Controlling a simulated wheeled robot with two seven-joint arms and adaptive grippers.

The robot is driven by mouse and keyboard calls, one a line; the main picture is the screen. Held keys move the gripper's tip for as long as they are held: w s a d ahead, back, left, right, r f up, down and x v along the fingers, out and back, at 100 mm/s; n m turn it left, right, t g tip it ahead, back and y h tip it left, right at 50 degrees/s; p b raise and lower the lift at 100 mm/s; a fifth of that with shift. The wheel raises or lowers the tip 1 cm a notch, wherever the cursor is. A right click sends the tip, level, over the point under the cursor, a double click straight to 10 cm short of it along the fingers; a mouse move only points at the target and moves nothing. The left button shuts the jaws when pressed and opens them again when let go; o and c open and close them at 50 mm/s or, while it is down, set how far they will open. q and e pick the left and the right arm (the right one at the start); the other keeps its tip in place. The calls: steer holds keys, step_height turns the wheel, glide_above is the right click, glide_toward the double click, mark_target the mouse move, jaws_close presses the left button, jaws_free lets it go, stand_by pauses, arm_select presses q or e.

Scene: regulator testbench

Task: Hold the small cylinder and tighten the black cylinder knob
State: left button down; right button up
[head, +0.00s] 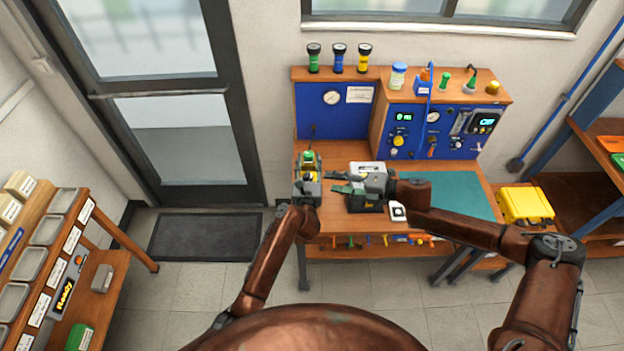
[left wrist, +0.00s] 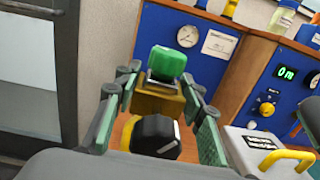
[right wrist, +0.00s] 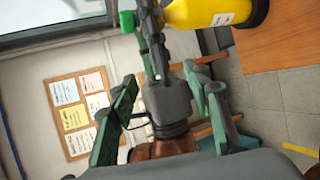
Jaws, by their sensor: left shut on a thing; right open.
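The exact grip contact is hidden. My right gripper (head: 334,183) is open and empty, pointing left, beside the left one. In the right wrist view a yellow cylinder (right wrist: 205,12) with a black end is beyond its fingers (right wrist: 160,78), close to my left gripper.
A white-topped box (head: 368,167) stands behind my right gripper. A teal mat (head: 460,190) lies mostly clear at right. Blue gauge panels (head: 338,121) rise at the back. Three torches (head: 339,57) stand on the shelf. A yellow case (head: 525,205) is right of the bench.

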mark_target(312, 178)
steer(key=x, duration=0.9)
steer(key=shift+c, duration=0.2)
steer(key=c, duration=1.1)
steer(key=shift+f, duration=0.15)
